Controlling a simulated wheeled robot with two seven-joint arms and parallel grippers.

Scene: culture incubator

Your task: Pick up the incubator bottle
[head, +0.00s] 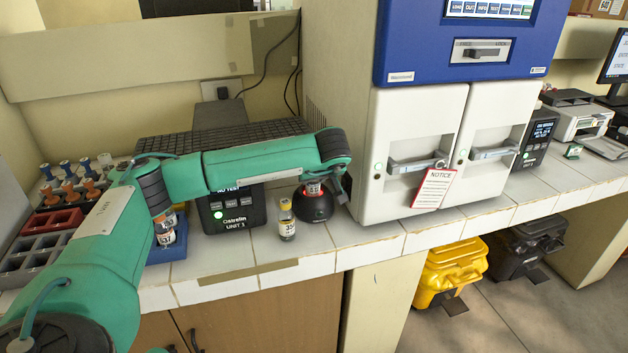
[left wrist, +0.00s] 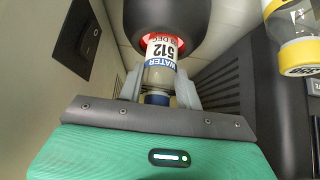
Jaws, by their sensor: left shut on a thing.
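My left gripper (head: 322,182) reaches down over a black round device (head: 314,206) on the counter. In the left wrist view its two fingers (left wrist: 159,88) are shut on a small clear bottle (left wrist: 160,72) with a blue cap and a white label reading "512" and "WATER". The bottle's base end is at the red-lit opening of the black device (left wrist: 155,18); I cannot tell whether it is still seated. A second bottle with a yellow cap (head: 287,220) stands upright on the counter left of the device. My right gripper is not in view.
A black "UNIT 1" device (head: 230,210) stands left of the yellow-capped bottle. A large white cabinet (head: 410,130) stands close on the right. Racks of vials (head: 72,185) and a blue rack (head: 172,243) are at the left. The counter's front strip is clear.

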